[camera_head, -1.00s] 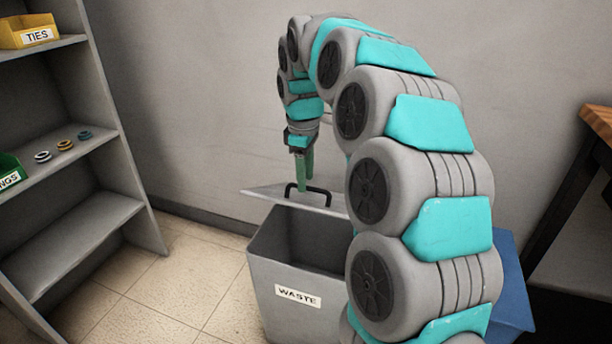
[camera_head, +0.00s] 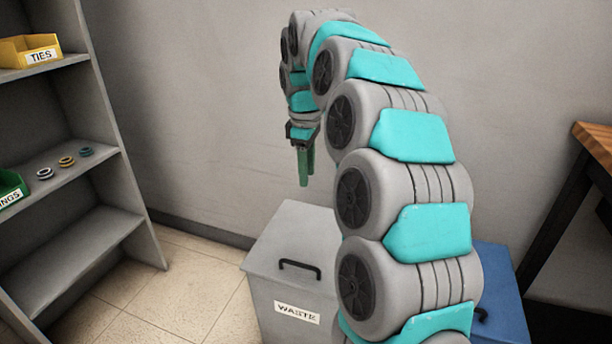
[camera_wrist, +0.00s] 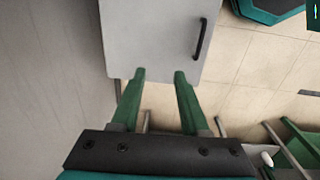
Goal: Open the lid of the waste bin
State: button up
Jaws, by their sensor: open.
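The grey waste bin (camera_head: 268,313) stands on the floor with a white WASTE label. Its lid (camera_head: 290,238) lies shut on top, with a black handle (camera_head: 300,268) near the front edge. In the wrist view the lid (camera_wrist: 150,40) and its handle (camera_wrist: 202,38) also show, with the handle to the right of my fingers. My gripper (camera_head: 305,180) has green fingers, points down and is apart from the handle, above and behind it. In the wrist view my gripper (camera_wrist: 160,76) is open, with nothing between its fingers.
A blue bin (camera_head: 497,290) stands right of the waste bin, partly behind my arm. A grey shelf (camera_head: 85,240) at left holds a yellow TIES bin (camera_head: 28,50), a green bin (camera_head: 10,188) and small rings. A wooden-topped table (camera_head: 597,140) is at right. Floor between shelf and bin is clear.

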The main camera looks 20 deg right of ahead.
jog(key=shift+w+d+r, duration=0.15)
jog(key=shift+w+r, duration=0.1)
jog(key=shift+r, duration=0.5)
jog(key=shift+w+d+r, duration=0.15)
jog(key=shift+w+r, duration=0.05)
jog(key=shift+r, duration=0.5)
